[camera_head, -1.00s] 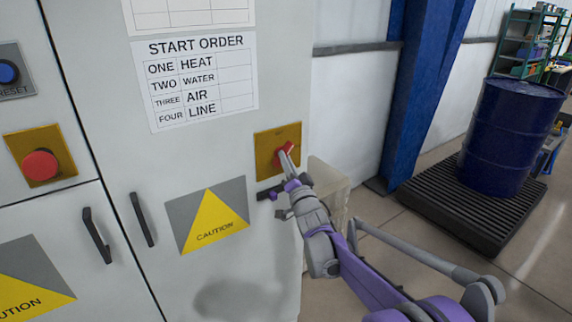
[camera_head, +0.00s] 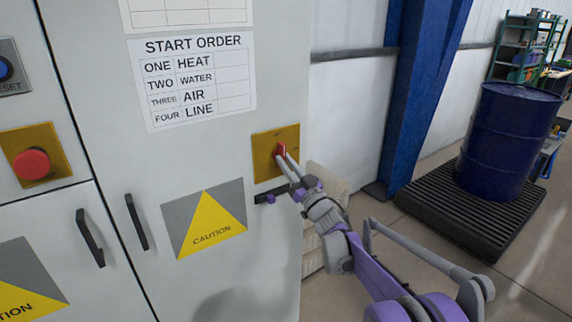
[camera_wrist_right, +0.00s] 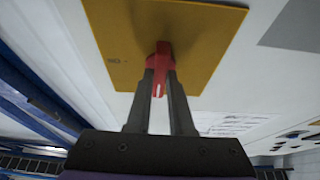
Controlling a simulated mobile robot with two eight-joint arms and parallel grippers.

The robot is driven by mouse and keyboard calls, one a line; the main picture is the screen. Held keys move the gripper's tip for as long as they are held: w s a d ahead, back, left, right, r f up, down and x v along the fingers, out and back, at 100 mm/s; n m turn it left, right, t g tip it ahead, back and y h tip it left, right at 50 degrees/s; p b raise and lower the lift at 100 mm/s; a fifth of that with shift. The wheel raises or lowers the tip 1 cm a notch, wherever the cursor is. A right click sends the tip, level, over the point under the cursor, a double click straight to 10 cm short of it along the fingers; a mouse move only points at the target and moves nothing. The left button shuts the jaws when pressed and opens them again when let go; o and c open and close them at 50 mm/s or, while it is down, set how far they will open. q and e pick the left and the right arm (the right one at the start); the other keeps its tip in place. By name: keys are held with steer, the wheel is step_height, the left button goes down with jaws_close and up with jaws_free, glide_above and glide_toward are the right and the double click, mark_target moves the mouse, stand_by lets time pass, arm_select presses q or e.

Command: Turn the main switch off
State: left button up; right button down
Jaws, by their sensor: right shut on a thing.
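The main switch is a red handle (camera_head: 280,150) on a yellow plate (camera_head: 265,158) on the grey cabinet's front, near its right edge. My right gripper (camera_head: 283,160) reaches it from the lower right. In the right wrist view the gripper (camera_wrist_right: 159,88) is shut on the red handle (camera_wrist_right: 158,62), one finger on each side, in front of the yellow plate (camera_wrist_right: 120,40). The fingers hide part of the handle. My left gripper is not in view.
The cabinet (camera_head: 100,110) also carries a red push button (camera_head: 31,164), black door handles (camera_head: 137,222), a caution sign (camera_head: 205,222) and a start order sheet (camera_head: 195,80). A blue drum (camera_head: 508,140) stands on a black pallet (camera_head: 450,215) to the right, beyond a blue column (camera_head: 420,95).

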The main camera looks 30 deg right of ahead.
steer(key=shift+n, duration=0.4)
steer(key=c, duration=0.8)
jaws_free()
steer(key=b+v, duration=0.1)
steer(key=v, duration=0.9)
steer(key=shift+s+f+b, duration=0.15)
steer(key=shift+s+b, duration=0.15)
steer(key=shift+s, duration=0.1)
